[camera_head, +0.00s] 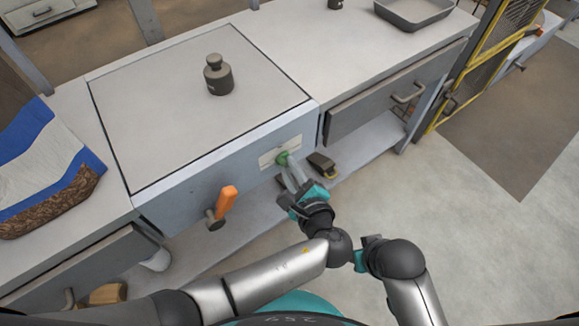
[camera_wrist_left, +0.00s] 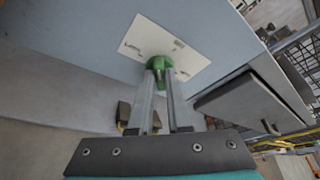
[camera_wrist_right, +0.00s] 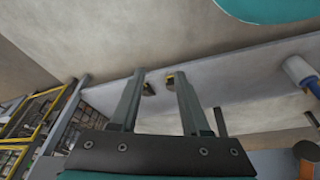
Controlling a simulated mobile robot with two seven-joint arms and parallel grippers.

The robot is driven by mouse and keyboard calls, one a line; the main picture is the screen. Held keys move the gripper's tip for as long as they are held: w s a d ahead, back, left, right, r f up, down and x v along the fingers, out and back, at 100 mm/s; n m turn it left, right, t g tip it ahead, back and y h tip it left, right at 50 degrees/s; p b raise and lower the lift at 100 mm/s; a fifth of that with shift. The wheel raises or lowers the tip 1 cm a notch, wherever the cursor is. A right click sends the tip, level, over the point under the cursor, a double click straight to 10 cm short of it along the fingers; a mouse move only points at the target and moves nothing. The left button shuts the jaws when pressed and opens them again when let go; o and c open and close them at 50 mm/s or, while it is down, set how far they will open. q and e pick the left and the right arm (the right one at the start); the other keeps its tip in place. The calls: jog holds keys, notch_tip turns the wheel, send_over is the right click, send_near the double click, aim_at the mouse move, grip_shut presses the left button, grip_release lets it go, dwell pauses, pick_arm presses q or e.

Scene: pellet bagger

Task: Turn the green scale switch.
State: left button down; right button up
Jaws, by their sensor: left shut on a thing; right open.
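The green scale switch (camera_head: 282,158) sits on a pale plate (camera_head: 267,161) on the front of the scale cabinet. My left gripper (camera_head: 287,166) is at the switch, with its fingers closed around it. In the left wrist view the green switch (camera_wrist_left: 159,63) shows between the fingertips (camera_wrist_left: 160,75), in front of the pale plate (camera_wrist_left: 185,48). The fingers hide part of the switch. My right gripper (camera_wrist_right: 157,78) is open and empty, low in front of the bench; in the head view it is mostly hidden behind its own arm.
A dark weight (camera_head: 218,77) stands on the scale top (camera_head: 150,115). An orange-handled lever (camera_head: 227,200) juts from the cabinet front, left of the switch. A dark object (camera_head: 322,165) lies on the lower shelf (camera_head: 365,150). A blue-and-white bag (camera_head: 45,150) lies at left. Open floor is at right.

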pick_arm(q)
jog(key=shift+a+f+n+t, duration=0.15)
jog(key=shift+n+t, duration=0.15)
jog(key=shift+n, duration=0.2)
jog(key=shift+a+f+n+t+h+b, duration=0.1)
jog(key=shift+n+t+h+b, duration=0.5)
jog(key=shift+n+b, duration=1)
pick_arm(e)
notch_tip(320, 180, up, 7)
jog(key=t, duration=0.1)
jog(key=shift+w+f, duration=0.2)
jog(key=shift+w, duration=0.15)
pick_arm(q)
jog(key=c, duration=0.9)
grip_release()
jog(key=shift+o, duration=0.2)
